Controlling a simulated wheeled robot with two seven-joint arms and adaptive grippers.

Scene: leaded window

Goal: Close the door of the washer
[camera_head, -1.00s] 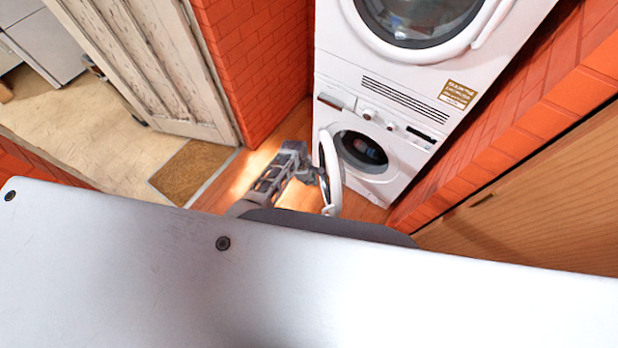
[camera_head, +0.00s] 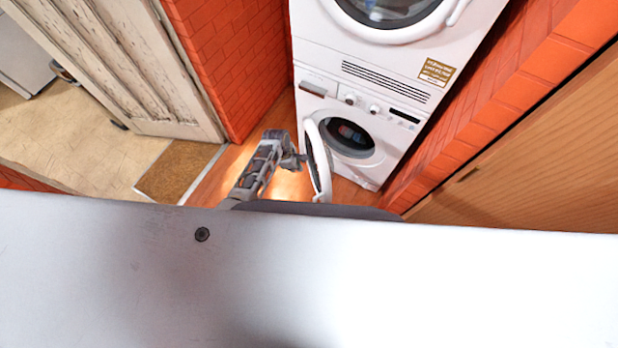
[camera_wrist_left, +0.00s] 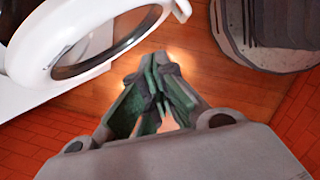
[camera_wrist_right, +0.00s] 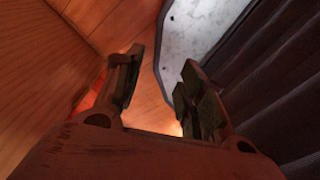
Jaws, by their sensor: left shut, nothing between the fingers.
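The lower white washer (camera_head: 372,128) stands under a second stacked machine. Its round door (camera_head: 319,160) is open and swung out to the left of the dark drum opening (camera_head: 349,138). My left gripper (camera_head: 297,160) is just left of the door, at its outer side; whether it touches cannot be told. In the left wrist view the left gripper (camera_wrist_left: 158,82) has its fingers together and empty, and the door's white ring (camera_wrist_left: 120,50) lies beyond it to the upper left. My right gripper (camera_wrist_right: 158,80) shows only in its own wrist view, with fingers apart and nothing between them.
The upper machine (camera_head: 400,50) sits on the washer. A brick wall (camera_head: 235,60) is left, and a wooden panel (camera_head: 520,150) is close on the right. A brown mat (camera_head: 180,170) lies by the white wooden door (camera_head: 120,65). Wooden floor is free around my left arm.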

